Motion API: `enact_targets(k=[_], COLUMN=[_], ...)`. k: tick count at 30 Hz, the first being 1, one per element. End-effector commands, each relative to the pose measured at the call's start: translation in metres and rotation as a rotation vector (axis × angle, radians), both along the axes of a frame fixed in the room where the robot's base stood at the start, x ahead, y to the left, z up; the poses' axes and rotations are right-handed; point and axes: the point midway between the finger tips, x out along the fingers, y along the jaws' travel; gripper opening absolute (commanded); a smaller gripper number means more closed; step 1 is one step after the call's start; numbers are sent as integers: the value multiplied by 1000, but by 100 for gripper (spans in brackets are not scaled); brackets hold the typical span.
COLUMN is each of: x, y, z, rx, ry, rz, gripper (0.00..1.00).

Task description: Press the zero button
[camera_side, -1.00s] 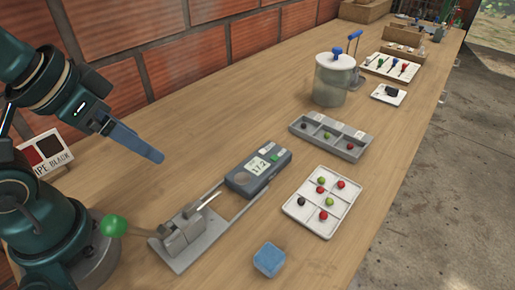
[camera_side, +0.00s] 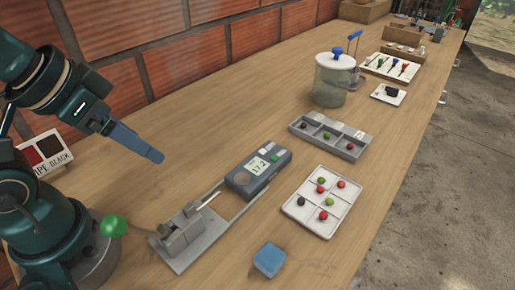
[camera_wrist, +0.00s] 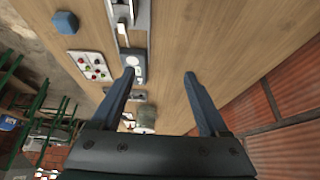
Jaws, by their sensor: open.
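A dark grey device (camera_side: 258,174) with a small display reading about 17.2 and a few buttons lies on the table in the side view. One button on its face is green (camera_side: 275,157) and others are pale; which is the zero button I cannot read. The device also shows in the wrist view (camera_wrist: 133,68), partly behind a finger. My gripper (camera_side: 158,157) is in the air above the table, to the left of the device and apart from it. In the wrist view my gripper (camera_wrist: 160,75) has its two blue-grey fingers spread with nothing between them.
A metal lever fixture (camera_side: 182,235) with a green knob adjoins the device.

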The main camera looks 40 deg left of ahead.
Motion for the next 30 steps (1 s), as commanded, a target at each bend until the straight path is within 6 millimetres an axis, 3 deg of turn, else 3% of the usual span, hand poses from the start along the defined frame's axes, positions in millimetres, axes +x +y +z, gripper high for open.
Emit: enact_targets(k=[9, 15, 30], x=[0, 0, 0], y=[0, 0, 0], z=[0, 0, 0], rx=[0, 0, 0], ry=[0, 0, 0], rz=[0, 0, 0], gripper=[78, 2, 0])
